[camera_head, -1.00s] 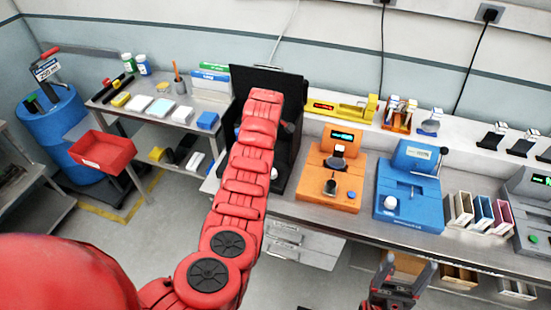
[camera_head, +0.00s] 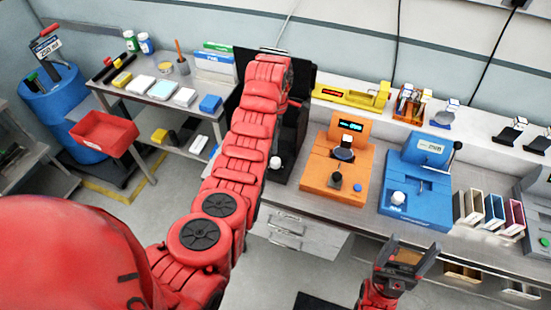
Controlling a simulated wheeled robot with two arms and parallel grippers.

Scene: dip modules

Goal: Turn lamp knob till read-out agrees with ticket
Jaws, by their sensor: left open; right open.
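An orange unit (camera_head: 324,172) stands on the bench with a lit cyan read-out (camera_head: 350,126), too small to read. A black knob (camera_head: 337,180) is on its front. A black unit (camera_head: 295,150) stands to its left, partly covered by my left arm, with a white knob (camera_head: 275,163) low down. I cannot tell which knob is the lamp knob, and I cannot pick out the ticket. My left arm reaches up over the black unit; its gripper is hidden behind the arm. My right gripper (camera_head: 408,258) is open and empty, in front of the bench below the blue unit.
A blue unit (camera_head: 414,190) with a white knob stands right of the orange one. Several upright coloured holders (camera_head: 489,209) are further right. A yellow tool (camera_head: 350,95) lies on the rear shelf. A red bin (camera_head: 103,132) and blue drum (camera_head: 62,108) are at left.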

